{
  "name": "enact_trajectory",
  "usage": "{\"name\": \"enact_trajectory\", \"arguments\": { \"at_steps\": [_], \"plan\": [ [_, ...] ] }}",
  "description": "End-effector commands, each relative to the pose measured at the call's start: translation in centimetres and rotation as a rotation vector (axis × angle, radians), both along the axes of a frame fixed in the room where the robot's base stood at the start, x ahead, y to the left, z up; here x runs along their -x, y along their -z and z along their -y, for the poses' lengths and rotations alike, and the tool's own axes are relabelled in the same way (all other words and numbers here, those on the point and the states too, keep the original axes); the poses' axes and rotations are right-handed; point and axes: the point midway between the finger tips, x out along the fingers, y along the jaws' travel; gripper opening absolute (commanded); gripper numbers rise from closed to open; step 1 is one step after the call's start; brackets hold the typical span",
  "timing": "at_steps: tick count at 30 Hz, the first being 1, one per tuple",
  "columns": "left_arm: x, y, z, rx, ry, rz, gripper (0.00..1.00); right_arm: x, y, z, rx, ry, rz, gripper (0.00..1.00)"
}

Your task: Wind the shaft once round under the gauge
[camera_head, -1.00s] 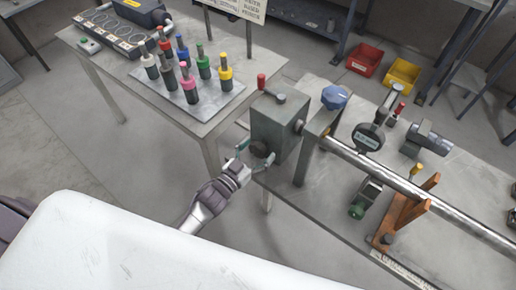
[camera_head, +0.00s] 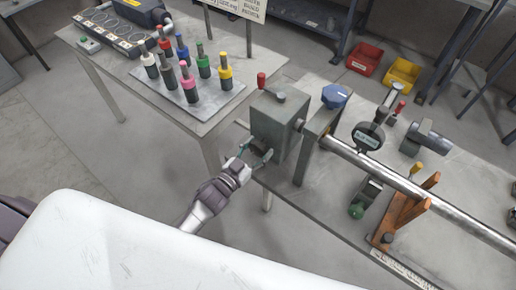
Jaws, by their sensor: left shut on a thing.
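The long steel shaft (camera_head: 395,180) runs from the grey gearbox (camera_head: 276,122) down to the right, lying on an orange V-shaped rest (camera_head: 408,208). The gauge (camera_head: 367,138), round and dark with a small display, stands at the shaft's far side on a stand. My left gripper (camera_head: 256,154) is at the lower near face of the gearbox, its teal fingers shut on the dark knob there. The gripper hides most of the knob. My right gripper is not in view.
A blue knob (camera_head: 334,96) tops the bracket beside the gearbox, and a red-handled lever (camera_head: 262,81) rises from the gearbox. A side table (camera_head: 207,128) holds several coloured-top tools. Red (camera_head: 364,59) and yellow (camera_head: 402,72) bins lie on the floor behind.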

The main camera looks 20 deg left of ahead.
Motion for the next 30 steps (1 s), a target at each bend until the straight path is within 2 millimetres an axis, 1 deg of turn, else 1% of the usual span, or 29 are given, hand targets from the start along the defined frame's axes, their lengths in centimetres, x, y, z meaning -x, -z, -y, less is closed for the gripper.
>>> {"name": "enact_trajectory", "arguments": {
  "at_steps": [8,24,30],
  "plan": [
    [0.0,0.1,-0.1,-0.191,0.000,0.071,0.26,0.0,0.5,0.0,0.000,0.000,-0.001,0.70],
    [0.0,0.1,-0.2,-0.663,0.000,0.241,0.26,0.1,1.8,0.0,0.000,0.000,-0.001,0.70],
    [0.0,0.0,-0.2,-0.797,0.000,0.290,0.26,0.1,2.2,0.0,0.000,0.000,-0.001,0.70]
  ]
}}
